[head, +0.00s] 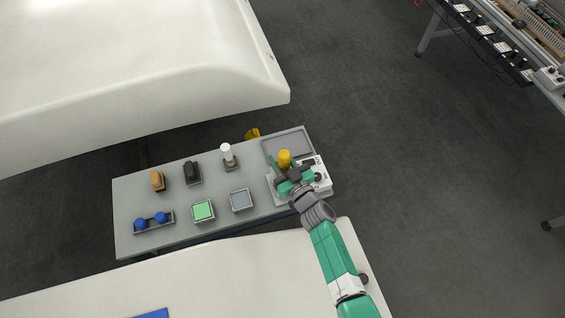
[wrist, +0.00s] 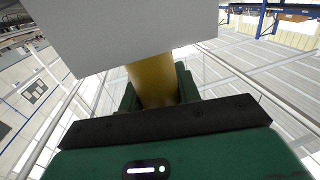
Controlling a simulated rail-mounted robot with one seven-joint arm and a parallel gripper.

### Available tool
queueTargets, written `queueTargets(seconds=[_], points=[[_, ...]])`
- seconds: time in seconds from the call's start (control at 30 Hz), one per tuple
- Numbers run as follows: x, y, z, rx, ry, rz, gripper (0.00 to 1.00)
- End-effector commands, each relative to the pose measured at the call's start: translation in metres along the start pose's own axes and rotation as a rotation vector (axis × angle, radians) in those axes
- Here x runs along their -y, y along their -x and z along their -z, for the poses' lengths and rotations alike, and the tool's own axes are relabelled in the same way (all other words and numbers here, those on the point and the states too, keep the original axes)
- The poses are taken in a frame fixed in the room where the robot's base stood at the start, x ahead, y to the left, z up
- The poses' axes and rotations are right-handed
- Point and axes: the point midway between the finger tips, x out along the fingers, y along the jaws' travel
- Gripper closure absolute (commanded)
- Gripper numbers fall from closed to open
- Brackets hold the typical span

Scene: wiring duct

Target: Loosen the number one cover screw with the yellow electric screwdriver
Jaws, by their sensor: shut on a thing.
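The yellow electric screwdriver (head: 285,157) stands out of my gripper (head: 283,170) at the right end of the grey side table. In the wrist view, a yellow cylindrical body (wrist: 153,82) is between the green fingers of my gripper (wrist: 157,92), which is shut on it. A flat grey block covers the far end of the yellow body there, so its tip is hidden. The number one cover screw cannot be made out in either view.
The grey table (head: 150,200) also holds a green-topped box (head: 203,211), blue balls (head: 161,217), a black item (head: 192,172), an orange-brown item (head: 157,180) and an empty grey tray (head: 288,143). A bench with equipment (head: 535,45) stands far right, across open floor.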

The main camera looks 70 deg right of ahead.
Motion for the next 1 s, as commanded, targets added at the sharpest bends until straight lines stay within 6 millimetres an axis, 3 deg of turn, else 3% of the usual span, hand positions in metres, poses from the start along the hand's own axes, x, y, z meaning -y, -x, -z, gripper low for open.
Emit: queueTargets(seconds=[0.17,0.7,0.83,1.0], points=[[0.0,0.0,0.021,-0.003,0.001,0.001,1.0],[0.0,0.0,0.153,-0.003,0.001,0.001,1.0],[0.001,0.0,0.172,-0.002,0.001,0.001,1.0],[0.0,0.0,0.181,-0.002,0.0,0.0,1.0]])
